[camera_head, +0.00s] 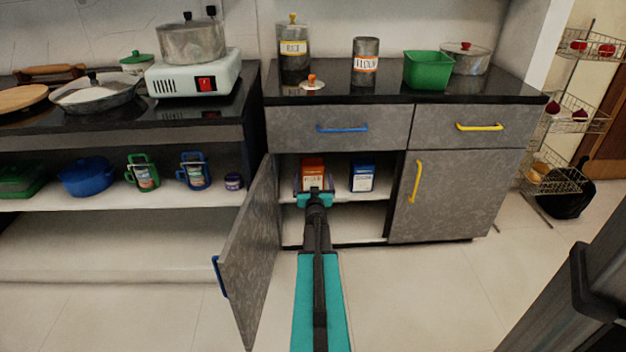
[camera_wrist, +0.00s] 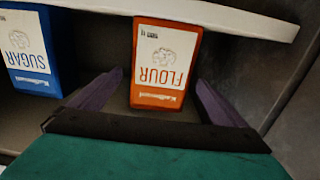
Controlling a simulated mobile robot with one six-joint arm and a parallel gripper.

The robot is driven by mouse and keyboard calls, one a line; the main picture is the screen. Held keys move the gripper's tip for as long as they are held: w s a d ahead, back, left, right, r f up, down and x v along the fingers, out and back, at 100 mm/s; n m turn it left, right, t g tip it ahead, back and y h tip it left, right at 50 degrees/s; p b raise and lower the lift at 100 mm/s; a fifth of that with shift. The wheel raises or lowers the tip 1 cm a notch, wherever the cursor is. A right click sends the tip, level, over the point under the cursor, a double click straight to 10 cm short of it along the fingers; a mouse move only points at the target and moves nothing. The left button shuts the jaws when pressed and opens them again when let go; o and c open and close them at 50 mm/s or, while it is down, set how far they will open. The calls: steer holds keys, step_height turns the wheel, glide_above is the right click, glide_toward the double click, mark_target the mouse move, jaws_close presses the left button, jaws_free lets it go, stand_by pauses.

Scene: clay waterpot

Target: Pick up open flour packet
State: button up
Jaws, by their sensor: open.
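The flour packet (camera_head: 313,173) is an orange box with a white label, standing on the upper shelf inside the open cabinet. In the wrist view the flour packet (camera_wrist: 163,66) appears upside down, with its lower part between the tips of my fingers. My gripper (camera_head: 314,190) reaches into the cabinet right in front of the packet. In the wrist view my gripper (camera_wrist: 162,88) is open, with one dark finger on each side of the packet and gaps visible beside it. Whether the packet's top is open cannot be told.
A blue sugar packet (camera_head: 362,178) stands to the right of the flour on the same shelf (camera_head: 343,196). The open cabinet door (camera_head: 250,255) stands to the left of my arm. A flour jar (camera_head: 365,62) and a green container (camera_head: 428,70) stand on the counter above.

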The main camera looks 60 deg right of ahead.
mark_target(313, 177)
steer(key=x, duration=0.2)
steer(key=b, duration=0.1)
steer(key=shift+w+d+f, duration=0.25)
steer(key=shift+d, duration=0.1)
steer(key=shift+x, duration=0.9)
steer(key=shift+r, duration=0.15)
steer(key=c, duration=1.4)
steer(key=shift+o, duration=0.2)
steer(key=shift+r, duration=0.1)
